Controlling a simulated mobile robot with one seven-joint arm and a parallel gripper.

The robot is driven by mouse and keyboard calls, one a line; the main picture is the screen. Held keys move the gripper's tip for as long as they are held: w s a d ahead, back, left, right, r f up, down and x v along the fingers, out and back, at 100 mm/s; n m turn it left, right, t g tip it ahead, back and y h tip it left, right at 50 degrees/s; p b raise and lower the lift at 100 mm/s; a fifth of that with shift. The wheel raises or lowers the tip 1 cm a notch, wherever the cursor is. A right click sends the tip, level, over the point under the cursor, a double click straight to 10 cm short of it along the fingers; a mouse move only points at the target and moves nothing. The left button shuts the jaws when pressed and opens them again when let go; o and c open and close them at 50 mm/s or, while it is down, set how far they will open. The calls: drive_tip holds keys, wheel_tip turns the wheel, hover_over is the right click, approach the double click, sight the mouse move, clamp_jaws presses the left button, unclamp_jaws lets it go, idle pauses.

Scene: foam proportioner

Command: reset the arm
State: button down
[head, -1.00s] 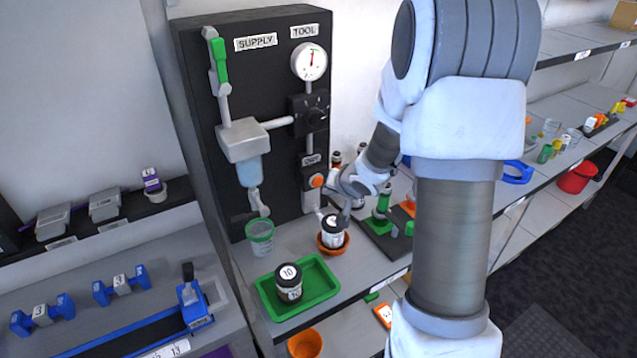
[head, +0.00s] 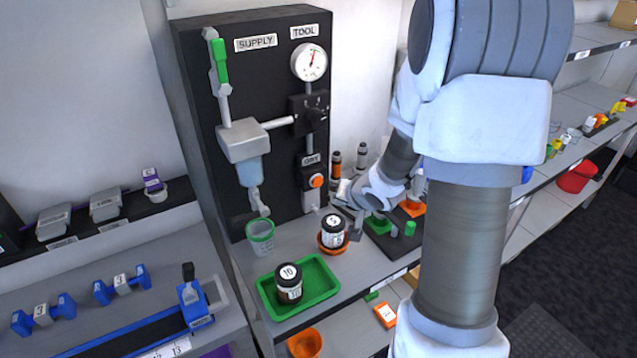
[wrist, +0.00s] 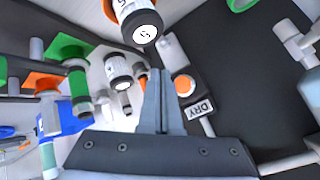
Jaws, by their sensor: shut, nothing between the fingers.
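My gripper (head: 349,208) is beside and just right of a dark-capped jar (head: 333,231) that stands in an orange ring holder (head: 334,249). In the wrist view my gripper (wrist: 160,75) shows its two fingers together with nothing between them. The jar (wrist: 139,22) shows at the top of the wrist view, apart from the fingertips. My arm comes down from the upper right of the head view and hides part of the bench behind it.
A black panel (head: 275,120) stands behind, with a gauge (head: 309,62) and an orange button (head: 316,181). A green tray (head: 322,270) holds a jar (head: 289,283). A green-rimmed cup (head: 260,237) stands near the panel. Green posts (head: 410,229) stand right of my gripper.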

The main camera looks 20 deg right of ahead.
drive_tip(key=s+a+r+n+g+h, duration=0.1)
drive_tip(key=s+r+h, duration=0.1)
drive_tip(key=s+r, duration=0.35)
drive_tip(key=s+r+n+h, duration=0.1)
drive_tip(key=s+r+h, duration=0.15)
drive_tip(key=r, duration=0.55)
drive_tip(key=s+a+r+n+g+y, duration=0.1)
drive_tip(key=s+a+r+n+y, duration=0.1)
drive_tip(key=s+a, duration=0.3)
drive_tip(key=s+a+r+n+g+y, duration=0.1)
drive_tip(key=s+a, duration=0.4)
drive_tip(key=s, duration=0.7)
wheel_tip(320, 180, up, 2)
drive_tip(key=shift+s+r+n+y, duration=0.15)
drive_tip(key=shift+n+y, duration=0.2)
drive_tip(key=shift+n, duration=0.35)
drive_tip(key=shift+d, duration=0.1)
